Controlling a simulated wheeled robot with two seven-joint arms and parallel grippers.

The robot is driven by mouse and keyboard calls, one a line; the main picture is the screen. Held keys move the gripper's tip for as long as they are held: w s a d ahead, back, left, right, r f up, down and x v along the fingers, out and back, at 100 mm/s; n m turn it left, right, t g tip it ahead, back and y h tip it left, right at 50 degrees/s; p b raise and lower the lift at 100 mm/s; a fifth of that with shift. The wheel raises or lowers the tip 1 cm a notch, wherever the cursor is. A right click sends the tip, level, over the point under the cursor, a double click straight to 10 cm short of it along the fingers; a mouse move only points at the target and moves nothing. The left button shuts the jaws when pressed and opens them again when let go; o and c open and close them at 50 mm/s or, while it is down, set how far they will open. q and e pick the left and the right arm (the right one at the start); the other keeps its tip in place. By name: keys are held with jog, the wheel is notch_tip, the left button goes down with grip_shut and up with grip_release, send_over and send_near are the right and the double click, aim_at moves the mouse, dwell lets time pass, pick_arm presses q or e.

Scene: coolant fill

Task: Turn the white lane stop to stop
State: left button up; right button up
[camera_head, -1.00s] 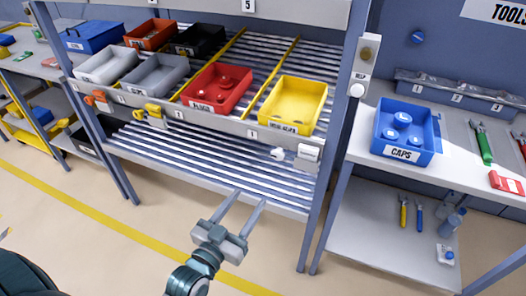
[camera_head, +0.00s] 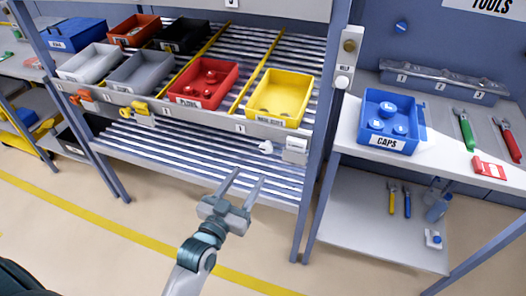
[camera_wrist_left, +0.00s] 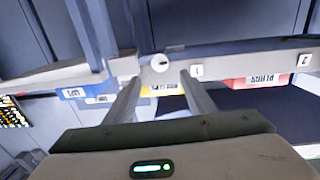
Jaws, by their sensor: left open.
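The white lane stop (camera_head: 265,147) is a small white knob on the front rail of the rack, below the yellow bin and left of a white box. It also shows in the left wrist view (camera_wrist_left: 160,63) as a round white knob, seen between and beyond the fingertips. My left gripper (camera_head: 249,176) is open and empty, in front of the rack and below the stop in the head view. Its two fingers (camera_wrist_left: 160,80) point toward the rail, apart from the knob. My right gripper is not in view.
Orange (camera_head: 88,97) and yellow (camera_head: 142,110) stops sit farther left on the rail. The yellow bin (camera_head: 262,116) and red bin (camera_head: 183,98) stand above it. A rack post (camera_head: 318,150) and a side shelf with a blue caps bin (camera_head: 369,120) are to the right.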

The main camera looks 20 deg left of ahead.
aim_at(265, 150)
pick_arm(q)
jog(key=w, duration=0.3)
jog(key=w+p, duration=0.1)
jog(key=w, duration=0.2)
jog(key=w+d, duration=0.1)
jog(key=w, duration=0.3)
jog(key=shift+d, duration=0.1)
jog(key=shift+w+d, duration=0.1)
jog(key=shift+w, duration=0.55)
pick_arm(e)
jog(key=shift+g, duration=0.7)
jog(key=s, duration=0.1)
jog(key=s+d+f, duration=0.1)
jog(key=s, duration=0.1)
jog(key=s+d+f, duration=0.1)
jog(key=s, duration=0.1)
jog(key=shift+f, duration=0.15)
pick_arm(q)
grip_shut()
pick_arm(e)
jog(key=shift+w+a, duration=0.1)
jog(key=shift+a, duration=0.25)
